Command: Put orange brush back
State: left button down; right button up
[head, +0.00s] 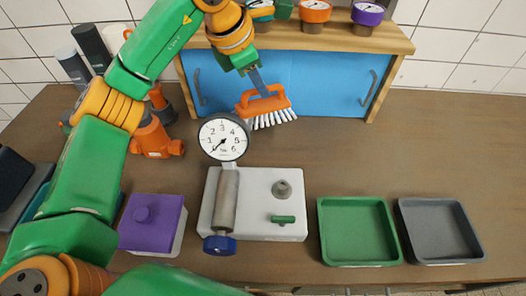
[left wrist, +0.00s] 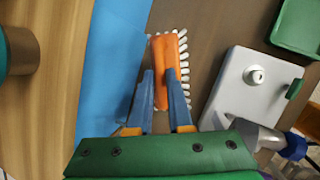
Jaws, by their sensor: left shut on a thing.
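The orange brush (head: 264,104) has an orange body and handle with white bristles. It hangs in the air in front of the blue cabinet doors, bristles facing down and a little right. My left gripper (head: 257,80) comes down from above and is shut on the brush's handle. In the left wrist view, the brush (left wrist: 165,60) sits between the two blue-grey fingers of my left gripper (left wrist: 160,100). The fingers hide part of the handle. My right gripper is not in view.
A pressure gauge (head: 223,138) stands on a white plate (head: 260,226). A purple box (head: 150,222), a green tray (head: 357,258) and a grey tray (head: 440,258) lie in front. Bench space (head: 400,150) at right is clear.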

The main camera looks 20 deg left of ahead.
aim_at(259, 119)
pick_arm(q)
notch_tip(259, 119, down, 10)
jog(key=shift+d+f+p, duration=0.1)
jog(key=shift+p, duration=0.55)
jog(key=c, duration=0.8)
grip_release()
jog(key=shift+s, duration=0.1)
jog(key=shift+c, duration=0.2)
jog(key=shift+r, duration=0.4)
jog(key=b+v, duration=0.1)
jog(key=v, duration=1)
jog(key=shift+s+r, duration=0.1)
jog(key=shift+s, duration=0.15)
